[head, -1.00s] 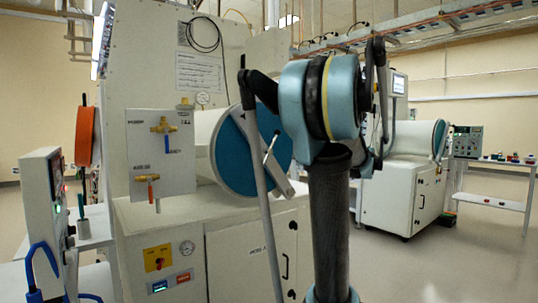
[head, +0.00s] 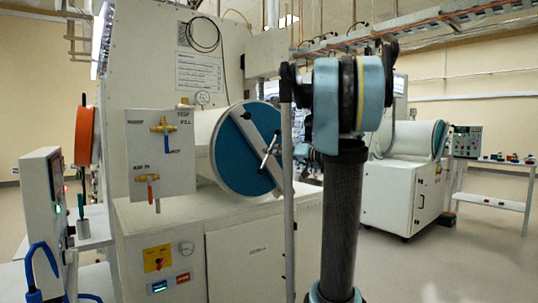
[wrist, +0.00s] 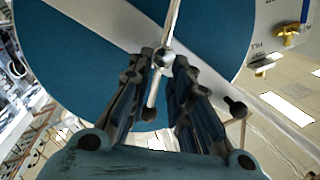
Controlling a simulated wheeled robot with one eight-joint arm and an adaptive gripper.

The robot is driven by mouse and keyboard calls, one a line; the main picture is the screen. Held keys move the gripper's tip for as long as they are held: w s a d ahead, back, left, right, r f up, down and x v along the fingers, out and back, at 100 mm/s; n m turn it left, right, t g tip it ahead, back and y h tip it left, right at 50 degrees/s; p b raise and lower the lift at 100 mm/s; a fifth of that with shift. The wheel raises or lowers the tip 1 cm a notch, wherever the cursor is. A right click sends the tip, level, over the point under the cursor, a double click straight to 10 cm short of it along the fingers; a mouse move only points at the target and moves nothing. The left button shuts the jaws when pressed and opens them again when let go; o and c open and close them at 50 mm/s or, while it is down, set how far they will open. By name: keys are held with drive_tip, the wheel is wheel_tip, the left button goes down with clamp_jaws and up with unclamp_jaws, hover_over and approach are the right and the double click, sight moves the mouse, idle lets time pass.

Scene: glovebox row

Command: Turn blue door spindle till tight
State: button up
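The blue round door (head: 232,160) closes the end of the white cylinder on the left glovebox. A pale bar (head: 252,138) crosses it diagonally, with the metal spindle handle (head: 268,153) at its middle, tilted. In the wrist view the door (wrist: 75,62) fills the upper part, and the spindle's ball hub and rod (wrist: 163,57) are in front of it. My gripper (wrist: 166,62) is open, its two fingers on either side of the handle's lower rod. Whether they touch it I cannot tell. In the head view the fingertips are hard to make out near my arm.
A valve panel (head: 160,152) with brass fittings is left of the door. The white cabinet (head: 245,255) stands below it. An orange disc (head: 87,135) is at far left. A second glovebox (head: 402,185) stands at the right, with open floor in front of it.

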sight(269, 151)
drive_tip(key=shift+x, duration=3.35)
drive_tip(key=shift+f, duration=0.1)
clamp_jaws()
